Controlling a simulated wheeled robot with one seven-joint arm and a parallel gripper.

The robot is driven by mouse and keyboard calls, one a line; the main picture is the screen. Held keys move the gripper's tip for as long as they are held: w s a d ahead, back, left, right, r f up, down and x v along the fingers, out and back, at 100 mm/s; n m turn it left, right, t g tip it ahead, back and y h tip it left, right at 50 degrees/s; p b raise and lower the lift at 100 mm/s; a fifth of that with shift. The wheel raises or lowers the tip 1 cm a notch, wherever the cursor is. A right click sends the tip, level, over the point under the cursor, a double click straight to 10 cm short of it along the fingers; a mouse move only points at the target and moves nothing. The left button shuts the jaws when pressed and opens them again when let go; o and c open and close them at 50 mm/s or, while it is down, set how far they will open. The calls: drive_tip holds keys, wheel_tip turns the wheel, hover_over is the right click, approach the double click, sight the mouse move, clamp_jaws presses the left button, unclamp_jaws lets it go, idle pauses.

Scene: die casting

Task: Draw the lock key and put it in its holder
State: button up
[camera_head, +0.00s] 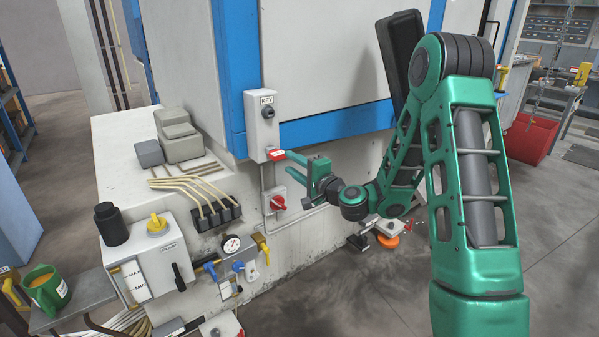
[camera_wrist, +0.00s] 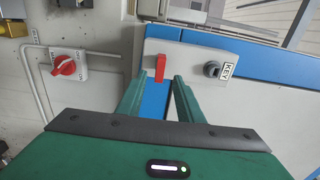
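A light grey box (camera_head: 256,134) labelled KEY is fixed to the machine's corner. A red flat piece (camera_head: 276,155), apparently the lock key, sticks out at its lower end. It also shows in the wrist view (camera_wrist: 160,68). A dark round socket (camera_head: 270,115), perhaps the holder, is higher on the box, beside the label; it is right of the red piece in the wrist view (camera_wrist: 211,69). My gripper (camera_head: 287,163) is open, its fingers pointing at the box. In the wrist view the red piece appears between the fingertips (camera_wrist: 159,76), with a gap on each side. Contact is not visible.
A red rotary switch (camera_head: 277,202) is on the wall just below my gripper; it also shows in the wrist view (camera_wrist: 64,66). Hoses (camera_head: 190,186), a gauge (camera_head: 231,244) and valves are lower left. Open floor lies at the right.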

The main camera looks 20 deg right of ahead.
drive_tip(key=shift+v, duration=2.35)
drive_tip(key=shift+a, duration=0.1)
drive_tip(key=s+a+f+n+g+y, duration=0.1)
drive_tip(key=s+a+f+n+g, duration=0.1)
drive_tip(key=s+n+g, duration=0.3)
drive_tip(key=s+a+f+n+g+y, duration=0.1)
drive_tip(key=s+a+f+n+g, duration=0.15)
drive_tip(key=s+n, duration=0.35)
drive_tip(key=s+d+r+m+g+h, duration=0.1)
drive_tip(key=s+d+g+h, duration=0.1)
drive_tip(key=s+d, duration=0.4)
drive_tip(key=s+d+r+m+g+h, duration=0.1)
drive_tip(key=s+d+g+h, duration=0.2)
drive_tip(key=s, duration=1.3)
drive_tip(key=s+d+r+m+g+h, duration=0.1)
drive_tip(key=s+d+g+h, duration=0.1)
drive_tip(key=s+d+g, duration=0.3)
drive_tip(key=s+d, duration=0.4)
drive_tip(key=s, duration=0.1)
drive_tip(key=shift+s+d, duration=0.4)
